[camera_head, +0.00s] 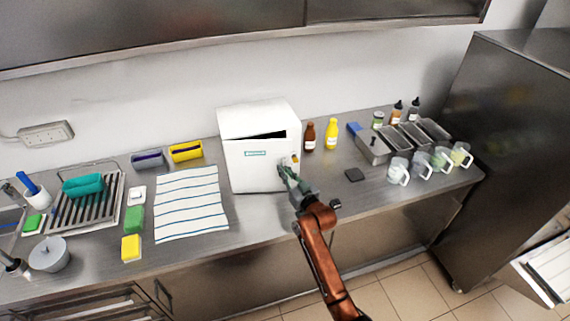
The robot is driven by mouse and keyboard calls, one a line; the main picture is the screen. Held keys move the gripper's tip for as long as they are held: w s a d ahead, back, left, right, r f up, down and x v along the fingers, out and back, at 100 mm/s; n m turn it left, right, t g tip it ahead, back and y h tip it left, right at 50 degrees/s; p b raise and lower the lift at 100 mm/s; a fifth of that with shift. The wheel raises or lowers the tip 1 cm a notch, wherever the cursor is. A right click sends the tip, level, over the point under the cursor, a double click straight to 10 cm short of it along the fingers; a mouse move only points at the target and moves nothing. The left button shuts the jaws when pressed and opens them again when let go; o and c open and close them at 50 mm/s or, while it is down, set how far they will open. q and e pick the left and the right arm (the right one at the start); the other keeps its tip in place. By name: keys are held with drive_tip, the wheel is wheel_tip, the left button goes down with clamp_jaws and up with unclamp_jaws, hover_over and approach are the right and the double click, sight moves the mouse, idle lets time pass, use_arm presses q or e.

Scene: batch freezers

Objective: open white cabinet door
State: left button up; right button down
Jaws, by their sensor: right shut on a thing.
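The white cabinet (256,118) stands on the steel counter against the wall. Its front door (255,172) faces me, with a small teal-edged label near the top. A dark gap shows along the door's upper edge, widest at the right, so the door looks slightly ajar or tilted. My right gripper (286,171) is at the right side of the door front, shut on the door's handle, which the fingers mostly hide. My left gripper is not in view.
Brown and yellow bottles (331,134) stand close to the cabinet's right. Steel trays (372,147) and several clear jugs (398,171) are farther right. A striped towel (190,204) lies left of the cabinet. The counter directly before the door is mostly clear.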

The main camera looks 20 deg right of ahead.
drive_tip(key=s+a+p, duration=0.7)
drive_tip(key=s, duration=0.2)
drive_tip(key=shift+s+a, duration=0.3)
drive_tip(key=shift+a, duration=0.1)
drive_tip(key=shift+f, duration=0.15)
drive_tip(key=c, duration=2.2)
unclamp_jaws()
drive_tip(key=shift+s+d, duration=0.1)
drive_tip(key=shift+s, duration=0.05)
drive_tip(key=shift+o, duration=0.5)
drive_tip(key=shift+a, duration=0.2)
